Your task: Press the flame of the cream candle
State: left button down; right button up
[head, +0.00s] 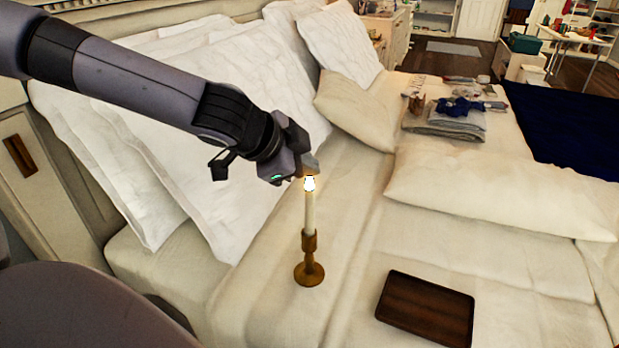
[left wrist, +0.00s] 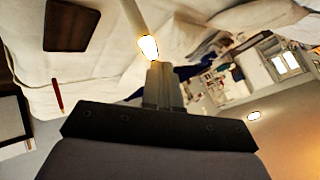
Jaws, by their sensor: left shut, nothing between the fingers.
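The cream candle (head: 310,212) stands upright in a brown candlestick (head: 309,272) on the bed. Its flame (head: 309,183) is lit and bright. My left gripper (head: 312,163) is shut and empty, with its fingertips just above and beside the flame in the head view. In the left wrist view the shut fingers (left wrist: 160,72) point at the flame (left wrist: 148,47), which shows right by their tips. I cannot tell whether they touch it. The candle (left wrist: 135,15) runs up out of that view. My right gripper is in neither view.
A dark wooden tray (head: 426,307) lies on the bed right of the candlestick. White pillows (head: 240,90) lean behind my left arm. A long pillow (head: 500,192) and folded laundry (head: 445,122) lie farther right. The bedspread around the candlestick is clear.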

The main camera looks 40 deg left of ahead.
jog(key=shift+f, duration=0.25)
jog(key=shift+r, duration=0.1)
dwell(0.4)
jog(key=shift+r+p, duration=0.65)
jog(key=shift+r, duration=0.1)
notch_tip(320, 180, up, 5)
jog(key=p, duration=0.4)
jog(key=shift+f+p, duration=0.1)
jog(key=shift+p, duration=0.3)
